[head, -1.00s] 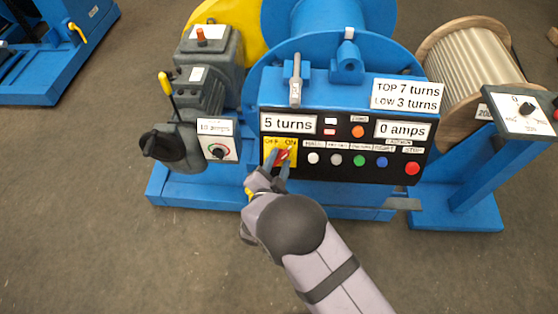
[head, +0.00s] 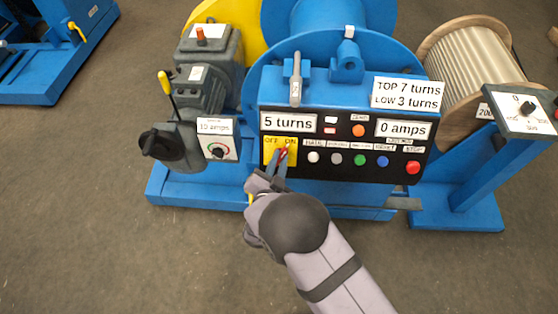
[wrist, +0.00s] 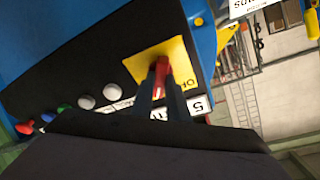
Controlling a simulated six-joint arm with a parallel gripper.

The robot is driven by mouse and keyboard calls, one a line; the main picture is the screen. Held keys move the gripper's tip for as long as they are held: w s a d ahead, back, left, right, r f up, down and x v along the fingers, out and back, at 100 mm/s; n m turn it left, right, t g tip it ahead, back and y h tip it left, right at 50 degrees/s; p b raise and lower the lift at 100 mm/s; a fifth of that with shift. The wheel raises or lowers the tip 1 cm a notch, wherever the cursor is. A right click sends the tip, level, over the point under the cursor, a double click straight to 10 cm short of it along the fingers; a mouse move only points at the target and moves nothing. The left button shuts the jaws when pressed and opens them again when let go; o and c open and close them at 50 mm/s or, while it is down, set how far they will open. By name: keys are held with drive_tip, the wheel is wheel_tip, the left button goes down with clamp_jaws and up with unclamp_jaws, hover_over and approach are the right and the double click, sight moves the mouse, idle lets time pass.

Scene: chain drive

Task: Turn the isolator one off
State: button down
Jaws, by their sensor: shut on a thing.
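The isolator is a yellow plate (head: 267,158) marked OFF and ON, with a red handle (head: 284,151), at the left end of the black control panel. My gripper (head: 279,158) reaches it from below. In the wrist view the plate (wrist: 178,52) shows OFF at its right side, and the red handle (wrist: 161,74) stands between my two fingers. My gripper (wrist: 162,90) is shut on that handle. In the head view the handle lies near the ON label; its exact angle is partly hidden by my fingers.
Beside the isolator sits a row of push buttons, from a white one (head: 313,157) to a red stop button (head: 413,167). Displays read "5 turns" (head: 288,122) and "0 amps" (head: 403,129). A dial box (head: 218,147) is at the left. Open floor lies in front.

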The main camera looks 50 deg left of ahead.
drive_tip(key=n+y, duration=0.1)
drive_tip(key=n, duration=0.4)
drive_tip(key=n+g+y, duration=0.1)
drive_tip(key=n, duration=0.3)
drive_tip(key=shift+n, duration=0.3)
drive_tip(key=n+g, duration=0.1)
drive_tip(key=n, duration=0.3)
drive_tip(key=shift+n+g+y, duration=0.3)
drive_tip(key=shift+n+g, duration=0.2)
drive_tip(key=shift+n, duration=1.6)
drive_tip(key=c, duration=1.7)
unclamp_jaws()
drive_tip(key=shift+d, duration=0.15)
